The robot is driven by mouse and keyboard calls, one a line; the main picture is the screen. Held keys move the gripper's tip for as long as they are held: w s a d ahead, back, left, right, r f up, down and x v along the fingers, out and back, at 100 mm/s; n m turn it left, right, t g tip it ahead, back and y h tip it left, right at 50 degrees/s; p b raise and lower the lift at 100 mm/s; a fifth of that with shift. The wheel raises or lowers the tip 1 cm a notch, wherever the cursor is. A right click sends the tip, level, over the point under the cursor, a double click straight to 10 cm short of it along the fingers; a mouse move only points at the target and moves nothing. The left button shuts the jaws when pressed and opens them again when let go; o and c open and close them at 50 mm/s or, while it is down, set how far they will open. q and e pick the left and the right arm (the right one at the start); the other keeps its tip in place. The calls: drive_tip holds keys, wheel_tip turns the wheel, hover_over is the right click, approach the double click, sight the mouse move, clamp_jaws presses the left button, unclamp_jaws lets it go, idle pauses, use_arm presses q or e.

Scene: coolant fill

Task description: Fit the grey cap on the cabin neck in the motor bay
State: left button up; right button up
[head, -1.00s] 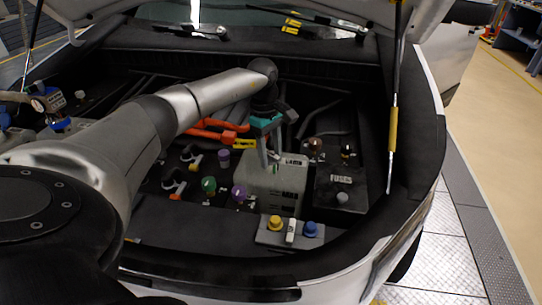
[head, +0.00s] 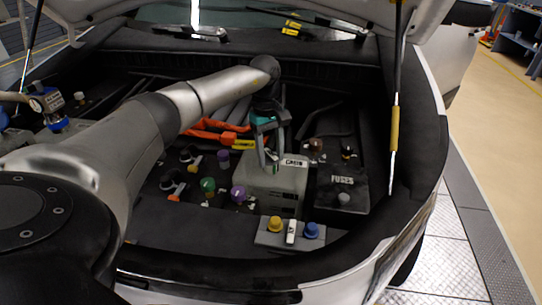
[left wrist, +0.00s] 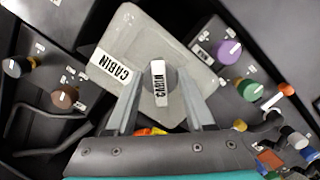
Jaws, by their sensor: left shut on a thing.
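The grey cap (left wrist: 160,84), with a white CABIN label across its top, is between the fingertips of my left gripper (left wrist: 162,100) in the left wrist view. In the head view my left gripper (head: 271,163) points down at the top of the pale grey cabin tank (head: 275,186). The tank also shows in the left wrist view (left wrist: 125,45), with its own CABIN label beside the cap. The cap is over the tank top and hides the neck. I cannot tell whether it is seated or threaded. My right gripper is not in view.
Purple (left wrist: 229,51) and green (left wrist: 249,90) caps stand beside the tank. A fuse box (head: 341,188) is to its right. A small panel with yellow (head: 275,224) and blue (head: 311,230) caps is in front. Orange cables (head: 213,131) lie behind. A hood strut (head: 394,130) rises at the right.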

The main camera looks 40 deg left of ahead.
sight(267, 149)
use_arm(q)
drive_tip(key=shift+s+a+f, duration=0.1)
drive_tip(key=shift+s+f, duration=0.05)
drive_tip(key=shift+s, duration=0.05)
drive_tip(key=o, duration=0.6)
drive_tip(key=shift+m, duration=0.3)
drive_tip(key=o, duration=0.5)
drive_tip(key=shift+w, duration=0.1)
drive_tip(key=shift+r, duration=0.2)
drive_tip(key=r, duration=0.5)
drive_tip(key=a+r+p, duration=0.1)
drive_tip(key=r, duration=0.4)
drive_tip(key=r+p, duration=0.1)
drive_tip(key=r, duration=0.4)
drive_tip(key=shift+w+a, duration=0.35)
